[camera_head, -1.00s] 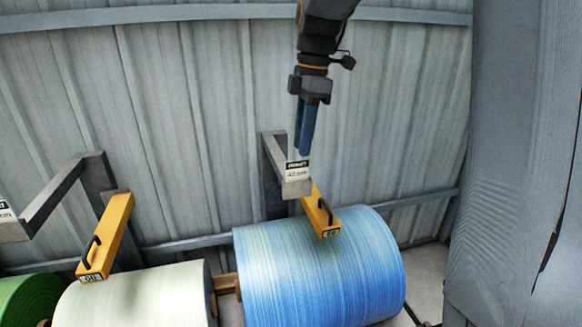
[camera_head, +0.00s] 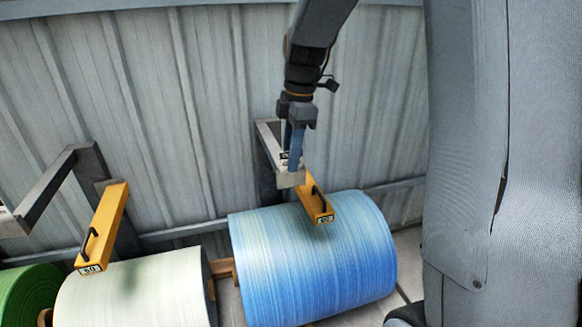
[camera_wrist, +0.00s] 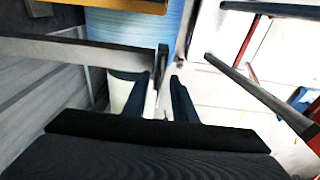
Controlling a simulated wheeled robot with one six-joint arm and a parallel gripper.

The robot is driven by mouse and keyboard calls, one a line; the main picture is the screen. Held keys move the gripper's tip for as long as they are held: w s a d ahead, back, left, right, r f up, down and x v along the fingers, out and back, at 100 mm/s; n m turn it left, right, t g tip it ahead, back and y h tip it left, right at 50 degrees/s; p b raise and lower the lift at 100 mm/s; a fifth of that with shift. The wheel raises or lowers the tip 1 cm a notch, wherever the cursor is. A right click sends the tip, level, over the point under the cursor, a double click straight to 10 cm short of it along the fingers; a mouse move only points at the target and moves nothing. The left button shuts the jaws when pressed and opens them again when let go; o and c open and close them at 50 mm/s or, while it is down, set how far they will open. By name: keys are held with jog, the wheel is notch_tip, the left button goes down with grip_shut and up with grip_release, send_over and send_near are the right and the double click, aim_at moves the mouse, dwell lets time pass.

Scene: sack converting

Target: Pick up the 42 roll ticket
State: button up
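A small white ticket (camera_head: 283,157) with a dark header is on the end of the grey bracket (camera_head: 268,138) above the blue roll. My gripper's fingers cover much of it in the head view, and its number cannot be read. My gripper (camera_head: 291,168) points down at the bracket's end, with its fingertips over the ticket. In the wrist view my gripper (camera_wrist: 158,80) has its two fingers apart, one on each side of the bracket's end plate (camera_wrist: 163,58). I cannot tell whether the fingers touch the ticket.
A yellow arm (camera_head: 316,200) with a black handle reaches over the blue roll (camera_head: 310,260). To the left are another bracket (camera_head: 47,190), a yellow arm (camera_head: 103,225), a cream roll (camera_head: 135,297) and a green roll (camera_head: 28,292). A ribbed wall stands close behind.

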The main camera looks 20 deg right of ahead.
grip_shut()
